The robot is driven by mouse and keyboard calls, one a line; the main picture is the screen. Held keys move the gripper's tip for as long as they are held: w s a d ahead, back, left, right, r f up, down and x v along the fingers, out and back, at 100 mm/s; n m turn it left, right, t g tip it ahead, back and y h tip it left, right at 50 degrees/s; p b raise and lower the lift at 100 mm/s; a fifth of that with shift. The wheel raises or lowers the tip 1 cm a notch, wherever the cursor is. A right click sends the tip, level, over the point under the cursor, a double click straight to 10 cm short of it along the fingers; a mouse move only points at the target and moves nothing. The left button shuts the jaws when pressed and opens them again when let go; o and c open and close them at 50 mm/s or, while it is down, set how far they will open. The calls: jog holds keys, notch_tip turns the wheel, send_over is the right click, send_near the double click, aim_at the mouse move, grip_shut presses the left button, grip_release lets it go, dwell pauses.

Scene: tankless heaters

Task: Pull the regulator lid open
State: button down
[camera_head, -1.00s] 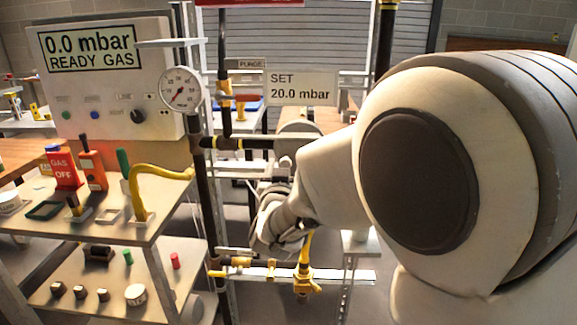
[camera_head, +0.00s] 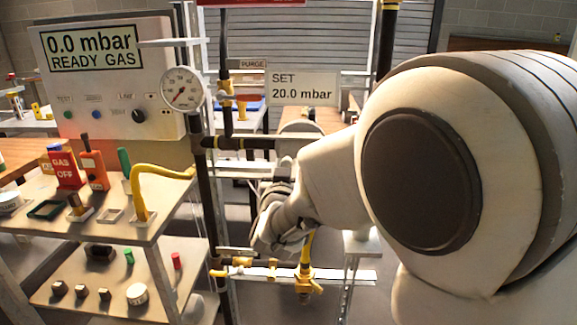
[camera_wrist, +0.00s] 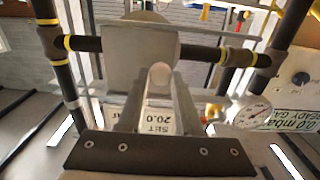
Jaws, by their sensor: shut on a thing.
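The regulator lid (camera_wrist: 140,52) is a pale grey plate in front of the dark horizontal pipe in the wrist view. A pale rounded knob (camera_wrist: 160,76) stands out from it. My gripper (camera_wrist: 160,88) is shut on this knob, with one finger on each side. Part of the regulator's round body (camera_wrist: 148,17) shows behind the plate. In the head view my gripper (camera_head: 284,172) is just below the pipe at the middle, and my own arm covers most of the lid and regulator there. I cannot tell the lid's exact angle.
The dark pipe (camera_head: 245,143) and a pressure gauge (camera_head: 183,89) are close to my gripper. A "SET 20.0 mbar" sign (camera_head: 302,88) hangs behind. A yellow valve (camera_head: 304,281) sits below. A shelf (camera_head: 120,213) with small parts stands at left.

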dwell(0.8)
jog(key=a+p, duration=0.2)
jog(key=a, duration=0.8)
jog(key=shift+w, duration=0.15)
jog(key=c, duration=0.6)
grip_release()
jog(key=s, duration=0.5)
jog(key=s+p, duration=0.1)
jog(key=s, duration=0.5)
jog(key=s+p, duration=0.1)
jog(key=s, duration=0.5)
jog(key=shift+s+a, duration=0.2)
jog(key=shift+a, duration=0.1)
